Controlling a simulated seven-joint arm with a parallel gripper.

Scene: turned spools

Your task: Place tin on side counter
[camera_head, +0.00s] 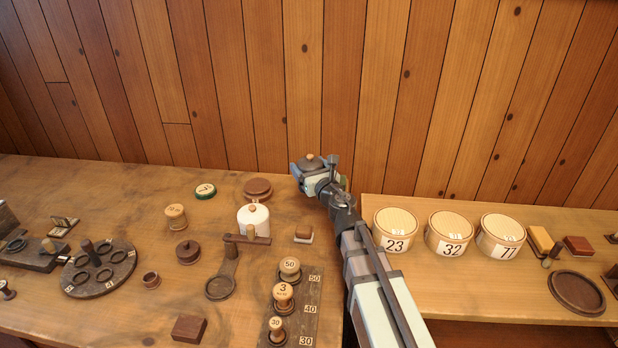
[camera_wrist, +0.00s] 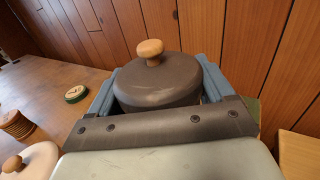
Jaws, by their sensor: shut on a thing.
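My gripper (camera_head: 316,170) is shut on a dark round tin (camera_wrist: 158,88) whose lid has a pale wooden knob. In the wrist view the blue-grey fingers press on both sides of the tin, and it is upright. In the head view the tin (camera_head: 309,163) is held near the back wall, around the right end of the main table; its height above the surface is hard to judge. The side counter (camera_head: 480,288) is the separate wooden surface on the right. The tin's underside is hidden.
The side counter holds round boxes marked 23 (camera_head: 394,243), 32 (camera_head: 452,246) and 77 (camera_head: 500,250), small blocks and a dark round dish (camera_head: 577,291). Its front left part is clear. On the main table stand a white lidded jar (camera_head: 253,217) and a numbered spool rack (camera_head: 300,318).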

